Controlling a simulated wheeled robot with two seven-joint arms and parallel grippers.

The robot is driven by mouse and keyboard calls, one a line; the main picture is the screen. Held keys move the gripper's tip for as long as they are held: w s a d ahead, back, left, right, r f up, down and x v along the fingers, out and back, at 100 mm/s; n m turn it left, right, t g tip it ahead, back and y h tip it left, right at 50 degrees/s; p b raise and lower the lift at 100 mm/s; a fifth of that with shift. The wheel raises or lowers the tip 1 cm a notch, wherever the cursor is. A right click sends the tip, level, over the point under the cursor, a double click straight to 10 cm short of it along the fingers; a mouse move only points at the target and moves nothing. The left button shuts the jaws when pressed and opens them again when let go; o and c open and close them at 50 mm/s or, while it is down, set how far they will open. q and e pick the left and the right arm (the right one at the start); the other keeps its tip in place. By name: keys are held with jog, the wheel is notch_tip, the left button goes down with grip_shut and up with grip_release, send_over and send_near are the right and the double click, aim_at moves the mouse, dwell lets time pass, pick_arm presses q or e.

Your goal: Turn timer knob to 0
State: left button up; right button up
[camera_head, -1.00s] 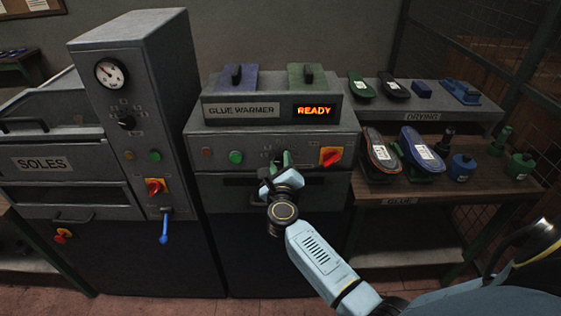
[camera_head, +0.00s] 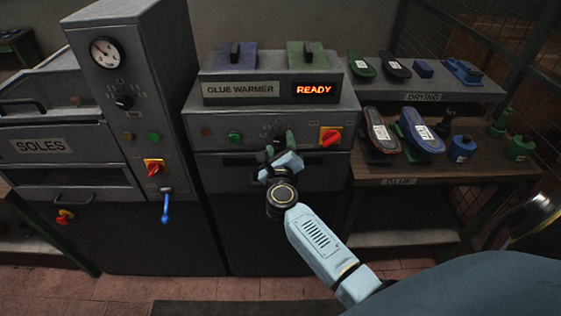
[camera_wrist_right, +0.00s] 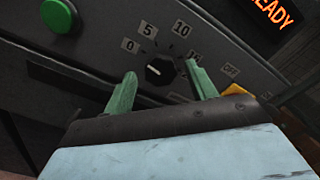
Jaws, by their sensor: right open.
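The timer knob (camera_wrist_right: 159,70) is a round black knob with a light pointer line on the glue warmer's front panel. Labels 0, 5 and 10 arc around it in the right wrist view; the label at its right is partly hidden by a finger. The pointer's exact setting is hard to tell. My right gripper (camera_wrist_right: 161,85) is open, with its two green fingers on either side of the knob and apart from it. In the head view my right gripper (camera_head: 281,147) is in front of the panel and hides the knob. My left gripper is not in view.
The glue warmer (camera_head: 214,112) has a lit READY display (camera_head: 314,90), a green button (camera_head: 235,137) and a red-yellow switch (camera_head: 330,137). The SOLES press (camera_head: 150,75) stands at left. A shelf (camera_head: 440,185) with shoes and bottles stands at right.

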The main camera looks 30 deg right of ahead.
jog(key=v, duration=1.2)
jog(key=shift+b, duration=0.4)
jog(key=shift+s+a+f, duration=0.1)
jog(key=shift+s+a, duration=0.05)
jog(key=s+a+f+n+y+b, duration=0.1)
jog(key=a+f+n+y+b, duration=0.15)
jog(key=f+n, duration=0.6)
jog(key=s+a+f+n+y+b, duration=0.1)
jog(key=a+f+n+y, duration=0.4)
jog(key=f, duration=0.6)
jog(key=s+a+f+n+g+y+b, duration=0.1)
jog(key=s+f+n+g, duration=0.1)
jog(key=s+f+n, duration=0.45)
jog(key=s+a+f+n+g+y+b, duration=0.1)
jog(key=s+f+n+g+y, duration=0.2)
jog(key=f, duration=0.7)
jog(key=s+d+f+n+g+b, duration=0.1)
jog(key=s+d+f+n+g, duration=0.1)
jog(key=s+f, duration=0.4)
jog(key=s+d+f+n+g+h+b, duration=0.1)
jog(key=s+f+n+g, duration=0.3)
jog(key=s, duration=0.9)
jog(key=s+d+f+n+g+h, duration=0.1)
jog(key=s+d+f+n+g, duration=0.2)
jog(key=s+f+n, duration=0.4)
jog(key=s+d+f, duration=0.1)
jog(key=s+f, duration=0.1)
jog(key=s, duration=0.1)
jog(key=shift+s+b, duration=0.35)
jog(key=shift+b, duration=0.05)
